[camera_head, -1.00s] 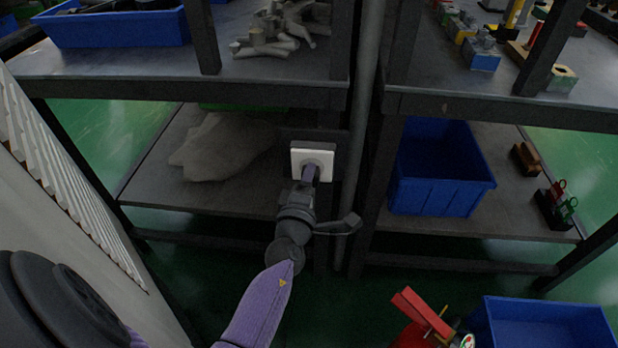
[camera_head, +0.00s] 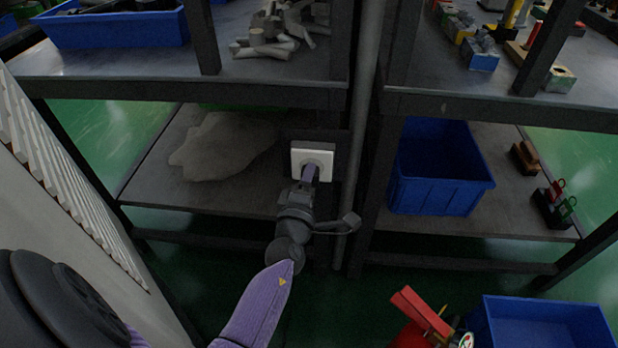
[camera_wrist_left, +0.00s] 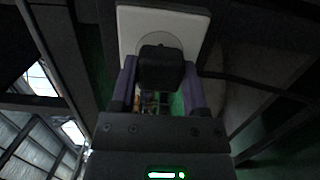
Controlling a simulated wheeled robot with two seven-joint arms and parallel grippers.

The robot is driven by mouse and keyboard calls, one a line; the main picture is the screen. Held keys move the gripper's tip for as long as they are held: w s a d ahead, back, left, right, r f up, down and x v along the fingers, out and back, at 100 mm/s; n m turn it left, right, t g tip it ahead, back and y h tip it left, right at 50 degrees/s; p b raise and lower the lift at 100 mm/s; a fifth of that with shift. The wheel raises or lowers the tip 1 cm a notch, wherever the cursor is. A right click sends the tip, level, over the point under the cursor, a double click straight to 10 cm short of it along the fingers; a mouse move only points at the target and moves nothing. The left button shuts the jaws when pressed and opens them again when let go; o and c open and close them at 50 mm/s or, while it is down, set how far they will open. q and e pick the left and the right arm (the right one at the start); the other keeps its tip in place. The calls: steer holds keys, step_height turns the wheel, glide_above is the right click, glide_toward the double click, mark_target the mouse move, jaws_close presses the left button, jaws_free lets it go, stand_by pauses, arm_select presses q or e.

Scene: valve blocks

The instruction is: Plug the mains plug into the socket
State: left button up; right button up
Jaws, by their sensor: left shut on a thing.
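The white socket (camera_head: 313,160) is a square plate on the dark frame between the two shelf units in the head view. It also shows at the top of the left wrist view (camera_wrist_left: 190,28), with a round recess. My left gripper (camera_head: 310,174) is right in front of it. In the left wrist view the black mains plug (camera_wrist_left: 162,68) sits between the purple fingers of my left gripper (camera_wrist_left: 160,85), which is shut on it. The plug overlaps the round recess; how deep it sits in it, I cannot tell. My right gripper is not in view.
A blue crate (camera_head: 438,168) stands on the lower right shelf, and a pale sack (camera_head: 218,148) lies on the lower left shelf. A vertical pipe (camera_head: 362,120) runs just right of the socket. A red object (camera_head: 422,312) and another blue crate (camera_head: 545,325) are at the bottom right.

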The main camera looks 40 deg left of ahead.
arm_select(q)
steer(key=shift+w+a, duration=0.25)
steer(key=shift+w, duration=0.2)
steer(key=o, duration=1.3)
steer(key=shift+c, duration=0.2)
steer(key=shift+s+d+r, duration=0.1)
steer(key=shift+s+d, duration=0.1)
steer(key=shift+s, duration=0.2)
steer(key=p+v, duration=0.3)
steer(key=v, duration=0.6)
